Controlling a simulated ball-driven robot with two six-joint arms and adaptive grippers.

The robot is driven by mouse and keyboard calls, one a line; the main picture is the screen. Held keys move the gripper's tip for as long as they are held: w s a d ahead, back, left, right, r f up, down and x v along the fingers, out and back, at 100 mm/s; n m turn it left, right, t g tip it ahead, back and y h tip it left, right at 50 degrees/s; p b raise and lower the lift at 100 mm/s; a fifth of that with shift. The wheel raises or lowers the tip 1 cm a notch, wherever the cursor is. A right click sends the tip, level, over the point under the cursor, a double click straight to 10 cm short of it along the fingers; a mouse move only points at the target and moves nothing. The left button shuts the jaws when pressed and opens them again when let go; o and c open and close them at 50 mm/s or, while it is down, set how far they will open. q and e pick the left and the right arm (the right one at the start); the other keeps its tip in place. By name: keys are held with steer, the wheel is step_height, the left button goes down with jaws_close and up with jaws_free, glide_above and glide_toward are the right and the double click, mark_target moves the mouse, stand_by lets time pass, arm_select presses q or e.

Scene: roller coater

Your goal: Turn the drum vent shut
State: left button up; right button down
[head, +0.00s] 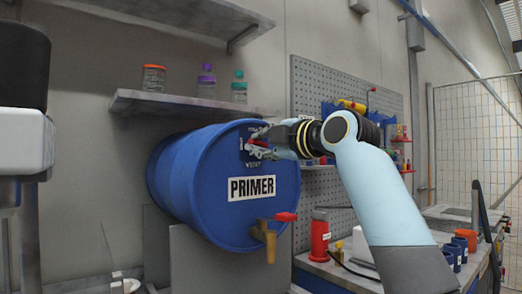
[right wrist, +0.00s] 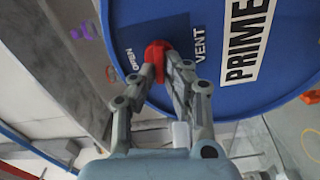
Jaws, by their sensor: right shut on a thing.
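The blue drum (head: 195,185) lies on its side with a white PRIMER label on its round end. The red vent handle (right wrist: 156,58) sits on a dark square plate marked OPEN and VENT, seen in the right wrist view. My right gripper (right wrist: 162,66) is shut on the vent handle, one finger on either side of it. In the head view my right gripper (head: 258,143) reaches the drum's upper face from the right and hides most of the vent. My left gripper is not in view.
A brass tap (head: 266,238) with a red lever (head: 286,217) sticks out low on the drum face. A shelf (head: 180,104) with bottles and a jar hangs above the drum. A red container (head: 320,238) stands on the bench to the right, below my right arm.

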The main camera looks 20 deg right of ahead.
steer(key=shift+f+n+b, duration=0.2)
steer(key=shift+n+b, duration=0.25)
steer(key=shift+n, duration=0.55)
steer(key=c, duration=1.4)
jaws_free()
steer(key=shift+s, duration=0.1)
steer(key=v, duration=1.1)
steer(key=shift+s, duration=0.4)
steer(key=shift+d, duration=0.1)
